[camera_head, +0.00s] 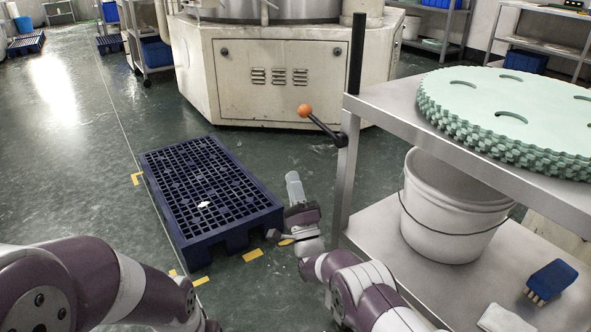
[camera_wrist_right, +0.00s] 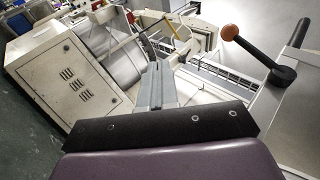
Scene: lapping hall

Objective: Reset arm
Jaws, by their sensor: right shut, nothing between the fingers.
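My right gripper (camera_head: 294,182) is shut and empty. It is held out past the front right corner of the blue pallet, left of the metal cart. Its closed grey fingers also show in the right wrist view (camera_wrist_right: 155,82), pointing toward the pale machine. My right arm comes in from the bottom of the head view. My left arm lies across the lower left of the head view, and its gripper is out of the frame.
The blue pallet (camera_head: 240,219) lies on the floor within yellow marks. The cart (camera_head: 367,101) holds green toothed discs (camera_head: 520,98), a white bucket (camera_head: 426,227) and a blue brush (camera_head: 552,279). An orange-knobbed lever (camera_head: 322,126) juts from the cart.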

